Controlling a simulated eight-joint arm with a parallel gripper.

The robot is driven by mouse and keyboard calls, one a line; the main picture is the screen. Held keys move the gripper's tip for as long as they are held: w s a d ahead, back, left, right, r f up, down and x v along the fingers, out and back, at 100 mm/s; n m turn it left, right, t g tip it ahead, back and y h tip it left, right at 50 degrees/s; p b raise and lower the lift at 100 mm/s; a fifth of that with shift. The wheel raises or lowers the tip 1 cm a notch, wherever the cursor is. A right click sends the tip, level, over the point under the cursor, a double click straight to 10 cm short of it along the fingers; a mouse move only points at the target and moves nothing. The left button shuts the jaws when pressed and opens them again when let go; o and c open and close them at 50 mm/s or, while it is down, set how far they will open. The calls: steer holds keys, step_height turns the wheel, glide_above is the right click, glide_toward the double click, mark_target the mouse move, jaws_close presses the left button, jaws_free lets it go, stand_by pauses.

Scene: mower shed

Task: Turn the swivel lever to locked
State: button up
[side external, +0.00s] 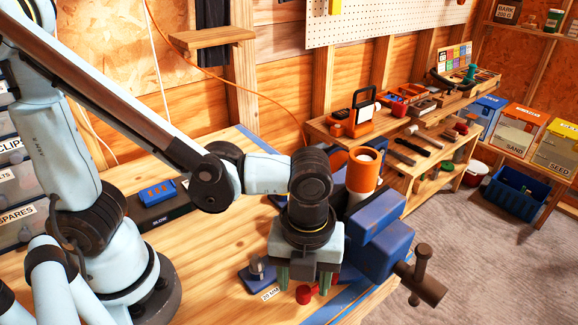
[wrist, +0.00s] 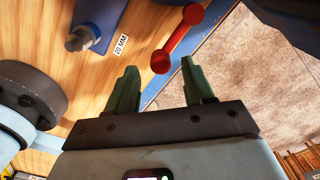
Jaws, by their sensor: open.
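The red swivel lever (wrist: 177,38) is a bar with a rounded knob at each end, lying diagonally in the wrist view. Its near knob shows close to the gap between my fingertips. In the side external view, part of the red lever (side external: 304,294) shows under my gripper (side external: 304,284). My gripper (wrist: 159,66) points down, its two green fingers apart with nothing held. I cannot tell whether the fingers touch the lever. The blue vise (side external: 382,240) stands right beside my gripper and is partly hidden by it. No locked mark is readable.
A blue block with a metal stud (side external: 257,270) and a "20 MM" label (wrist: 120,45) sits left of the lever. The orange cylinder (side external: 362,168) and the vise's dark handle (side external: 424,275) stand close by. Bare wooden bench (side external: 210,290) lies to the left.

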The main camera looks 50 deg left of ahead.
mark_target(303, 290)
step_height(303, 290, up, 10)
stand_by(0.6)
